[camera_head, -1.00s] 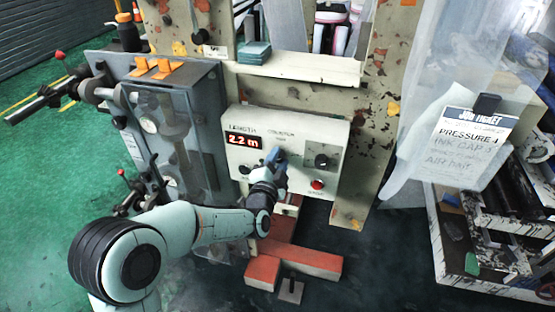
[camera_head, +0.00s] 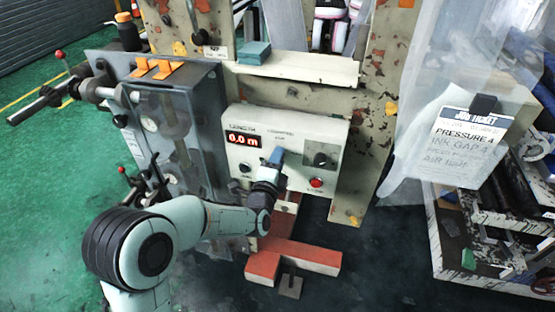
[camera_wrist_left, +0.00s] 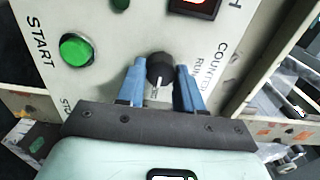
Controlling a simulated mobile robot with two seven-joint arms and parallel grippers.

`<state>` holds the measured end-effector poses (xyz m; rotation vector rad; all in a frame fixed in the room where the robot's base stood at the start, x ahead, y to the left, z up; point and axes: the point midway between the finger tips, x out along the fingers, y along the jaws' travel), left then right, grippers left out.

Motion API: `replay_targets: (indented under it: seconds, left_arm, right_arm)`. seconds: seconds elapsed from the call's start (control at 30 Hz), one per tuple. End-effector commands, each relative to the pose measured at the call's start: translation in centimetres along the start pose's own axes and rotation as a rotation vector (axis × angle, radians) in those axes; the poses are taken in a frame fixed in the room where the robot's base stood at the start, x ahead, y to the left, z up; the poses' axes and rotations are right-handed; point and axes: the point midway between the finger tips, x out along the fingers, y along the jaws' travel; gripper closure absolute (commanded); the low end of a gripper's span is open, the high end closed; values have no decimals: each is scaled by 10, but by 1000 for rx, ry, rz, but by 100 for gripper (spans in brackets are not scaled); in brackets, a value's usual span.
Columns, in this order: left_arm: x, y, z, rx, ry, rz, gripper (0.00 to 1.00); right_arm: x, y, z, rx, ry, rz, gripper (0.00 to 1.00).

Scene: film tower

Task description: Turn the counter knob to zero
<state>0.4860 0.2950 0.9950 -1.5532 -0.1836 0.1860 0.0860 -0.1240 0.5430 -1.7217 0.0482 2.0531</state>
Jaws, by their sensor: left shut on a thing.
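The cream counter panel (camera_head: 240,183) stands in the middle of the head view. Its red display (camera_head: 243,140) reads 0.0 m. The black counter knob (camera_wrist_left: 160,68) shows in the left wrist view, with a white pointer line facing my palm. My left gripper (camera_head: 277,155) reaches the panel from below. In the left wrist view its blue fingers (camera_wrist_left: 160,84) are on either side of the knob and shut on it. The gripper hides the knob in the head view. My right gripper is in neither view.
A green START button (camera_wrist_left: 76,49) is close to the left finger in the wrist view. A black dial (camera_head: 321,160) and a red button (camera_head: 316,182) are right of my gripper. A grey machine housing (camera_head: 190,75) stands left of the panel.

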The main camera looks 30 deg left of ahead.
Motion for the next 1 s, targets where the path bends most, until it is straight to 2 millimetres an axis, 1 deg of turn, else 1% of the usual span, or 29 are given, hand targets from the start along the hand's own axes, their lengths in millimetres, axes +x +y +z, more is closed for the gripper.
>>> replay_targets:
  seconds: [0.37, 0.4, 0.47, 0.5, 0.73, 0.83, 0.93, 1.0]
  left_arm:
    - [0, 1, 0, 8, 0, 1, 95]
    - [0, 1, 0, 8, 0, 1, 61]
    - [0, 1, 0, 7, 0, 1, 42]
    - [0, 1, 0, 7, 0, 1, 40]
    - [0, 0, 0, 6, 0, 0, 40]
    - [-3, 0, 0, 5, 0, 1, 40]
    - [-14, 0, 0, 4, 0, 0, 40]
    - [-26, 0, 0, 3, 1, 1, 40]
  right_arm:
    - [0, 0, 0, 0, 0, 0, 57]
    - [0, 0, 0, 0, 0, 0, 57]
    - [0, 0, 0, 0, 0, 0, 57]
    - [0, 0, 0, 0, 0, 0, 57]
    - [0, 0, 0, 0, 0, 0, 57]
    - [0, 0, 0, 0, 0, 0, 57]
    - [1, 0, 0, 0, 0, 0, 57]
    - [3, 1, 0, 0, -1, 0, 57]
